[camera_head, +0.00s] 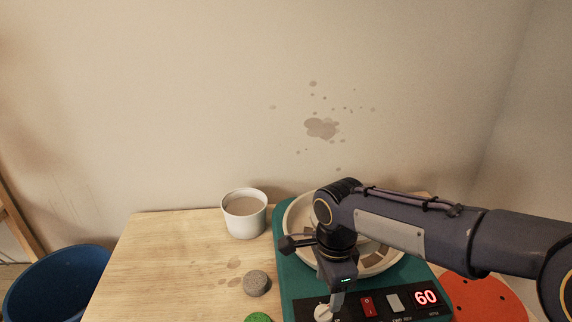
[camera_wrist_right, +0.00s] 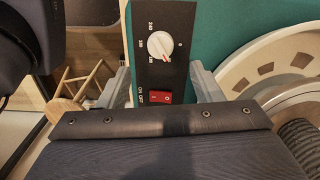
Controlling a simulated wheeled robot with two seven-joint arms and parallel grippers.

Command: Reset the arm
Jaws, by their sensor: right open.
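My right arm reaches in from the right over a green pottery wheel (camera_head: 284,262). My right gripper (camera_head: 337,302) points down near the black control panel, close to the white dial knob (camera_head: 323,313). In the right wrist view, the gripper (camera_wrist_right: 160,88) has its two grey fingers wide apart with nothing between them but the panel beyond. The dial knob (camera_wrist_right: 160,45) and the red switch (camera_wrist_right: 160,97) show in that gap. I cannot tell whether a finger touches the panel. My left gripper is not in view.
A white cup (camera_head: 244,214) of liquid, a grey round sponge (camera_head: 256,283) and a green round piece (camera_head: 257,317) are on the wooden table (camera_head: 160,260). A blue bin (camera_head: 55,288) stands left, an orange disc (camera_head: 484,300) lies right. The display (camera_head: 425,297) reads 60.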

